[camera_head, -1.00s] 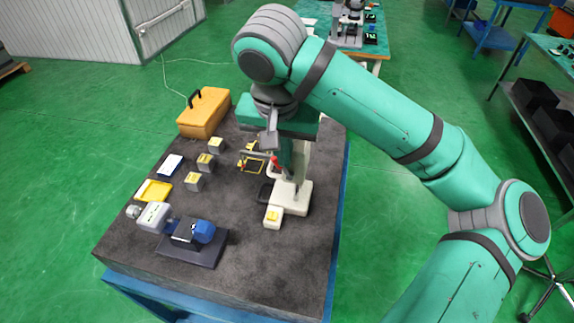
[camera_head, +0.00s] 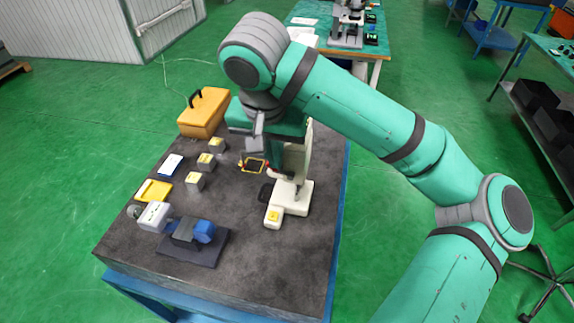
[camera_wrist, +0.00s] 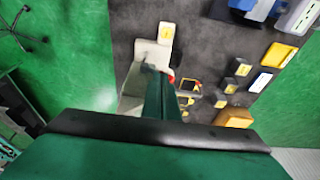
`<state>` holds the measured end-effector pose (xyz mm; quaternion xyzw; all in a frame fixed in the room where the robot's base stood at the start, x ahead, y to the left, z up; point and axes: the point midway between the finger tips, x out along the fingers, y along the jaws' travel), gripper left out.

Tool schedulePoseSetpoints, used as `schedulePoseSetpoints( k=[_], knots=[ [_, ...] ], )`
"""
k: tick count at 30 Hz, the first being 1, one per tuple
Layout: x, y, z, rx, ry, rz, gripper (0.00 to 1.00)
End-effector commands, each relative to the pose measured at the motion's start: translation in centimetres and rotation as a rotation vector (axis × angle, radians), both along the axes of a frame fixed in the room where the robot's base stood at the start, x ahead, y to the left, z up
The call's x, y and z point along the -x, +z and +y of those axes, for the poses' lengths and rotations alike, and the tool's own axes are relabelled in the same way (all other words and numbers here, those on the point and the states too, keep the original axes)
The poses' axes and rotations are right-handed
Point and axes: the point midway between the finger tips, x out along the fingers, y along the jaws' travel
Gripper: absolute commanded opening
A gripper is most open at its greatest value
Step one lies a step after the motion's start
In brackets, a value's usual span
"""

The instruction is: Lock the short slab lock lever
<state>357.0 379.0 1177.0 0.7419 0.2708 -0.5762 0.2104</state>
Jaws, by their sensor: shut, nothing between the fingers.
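A white stand (camera_head: 293,197) with an upright column is on the dark tabletop, near its right edge. A red-tipped lever (camera_head: 271,168) sticks out from it to the left. In the wrist view the stand (camera_wrist: 136,82) is left of centre and the red tip (camera_wrist: 171,77) shows just beside my fingers. My gripper (camera_head: 277,163) points down, close to the column and the lever, and is shut and empty; it also shows in the wrist view (camera_wrist: 152,70). Whether it touches the lever I cannot tell. The fingers and gripper body hide part of the stand.
A yellow-framed device (camera_head: 254,166) lies just left of the lever.

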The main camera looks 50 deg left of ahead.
Motion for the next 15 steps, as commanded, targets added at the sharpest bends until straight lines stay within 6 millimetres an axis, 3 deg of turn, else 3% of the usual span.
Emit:
schedulePoseSetpoints(
  k=[15],
  knots=[
    [0.36, -0.45, 0.43, 0.001, 0.000, 0.001, 0.00]
  ],
)
